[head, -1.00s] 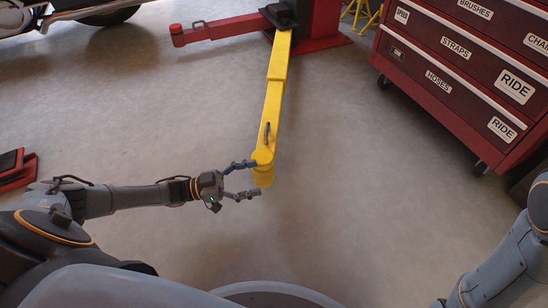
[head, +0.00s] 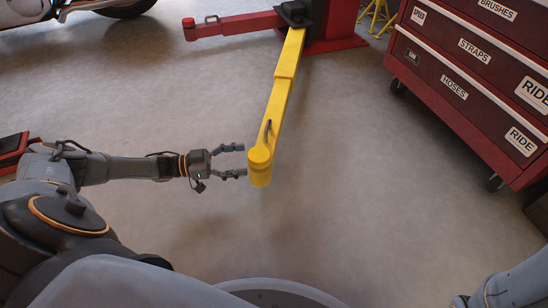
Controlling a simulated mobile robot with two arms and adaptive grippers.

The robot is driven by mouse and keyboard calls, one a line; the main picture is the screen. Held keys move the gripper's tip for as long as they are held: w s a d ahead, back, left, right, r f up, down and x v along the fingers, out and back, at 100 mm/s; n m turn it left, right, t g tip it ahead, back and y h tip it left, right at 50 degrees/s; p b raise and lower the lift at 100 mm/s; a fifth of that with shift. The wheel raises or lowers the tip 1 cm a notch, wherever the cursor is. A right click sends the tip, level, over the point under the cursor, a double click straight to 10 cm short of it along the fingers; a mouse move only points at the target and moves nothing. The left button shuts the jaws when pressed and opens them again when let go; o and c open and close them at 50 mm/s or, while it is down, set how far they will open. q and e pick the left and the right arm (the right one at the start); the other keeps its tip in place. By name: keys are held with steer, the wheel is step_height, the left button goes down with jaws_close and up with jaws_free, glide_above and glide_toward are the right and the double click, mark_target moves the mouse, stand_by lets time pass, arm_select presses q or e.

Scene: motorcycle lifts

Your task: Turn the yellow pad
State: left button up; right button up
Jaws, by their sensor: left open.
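The yellow pad (head: 260,165) is the round end of a long yellow lift arm (head: 281,95) that reaches from the red lift post toward me. A small dark handle sits on top of the arm near the pad. My left gripper (head: 244,160) is open and empty, just left of the pad, with its two fingers pointing at it. A small gap shows between the fingertips and the pad. My right arm shows at the lower right edge, but its gripper is out of the picture.
A red lift post base (head: 325,45) stands at the back, with a red lift arm (head: 235,24) reaching left. A red tool cabinet (head: 470,85) on casters stands at the right. Yellow stands (head: 377,14) are behind. The floor around the pad is clear.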

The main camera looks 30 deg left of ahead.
arm_select(q)
steer(key=b+x, duration=0.3)
steer(key=x, duration=0.6)
steer(key=shift+d+f+b, duration=0.1)
steer(key=shift+b, duration=0.3)
steer(key=shift+w+d, duration=0.25)
steer(key=shift+d, duration=0.05)
steer(key=shift+c, duration=0.2)
steer(key=c, duration=1)
steer(key=shift+c, duration=0.9)
